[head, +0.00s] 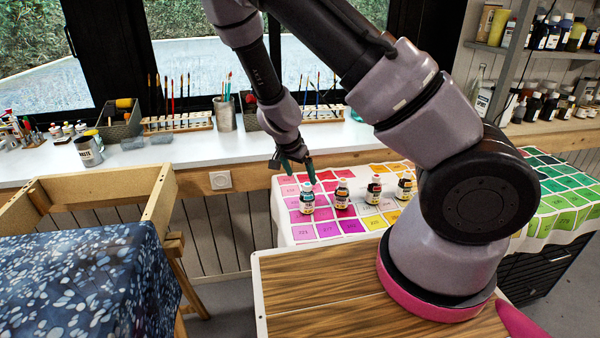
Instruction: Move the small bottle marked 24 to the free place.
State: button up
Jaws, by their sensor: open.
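Several small dark bottles with pale labels stand upright in a row on a cloth of coloured, numbered squares (327,230). The leftmost has a teal band (307,196). To its right are an orange-banded bottle (342,194), a third bottle (374,189) and another (404,187) close to my arm. The label numbers are too small to read surely, so I cannot tell which is 24. My gripper (292,172) is open and empty, pointing down above and slightly left of the leftmost bottle, apart from it. My arm hides the cloth's middle; I cannot make out the free place.
Behind is a white counter (185,165) with brush racks (178,122), a jar of brushes (224,113) and a grey tin (88,151). A wooden frame with blue patterned fabric (85,280) stands at left. Shelves of bottles (545,102) are at right.

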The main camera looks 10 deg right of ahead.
jog(key=shift+a+r, duration=0.1)
jog(key=shift+r, duration=0.2)
jog(key=s+r+n+y, duration=0.1)
jog(key=s+r+y, duration=0.15)
jog(key=r, duration=0.85)
jog(key=s+r+n+y, duration=0.15)
jog(key=r+y, duration=0.25)
jog(key=r, duration=0.7)
jog(key=s+d+r+n+t, duration=0.1)
jog(key=s+d+r+t, duration=0.1)
jog(key=s+d+r, duration=0.2)
jog(key=s+d+r+n+t+h, duration=0.1)
jog(key=s+d+r, duration=0.4)
jog(key=s+r, duration=0.6)
jog(key=shift+r+t, duration=0.5)
jog(key=shift+r, duration=0.2)
jog(key=shift+s+d, duration=0.1)
jog(key=shift+d, duration=0.05)
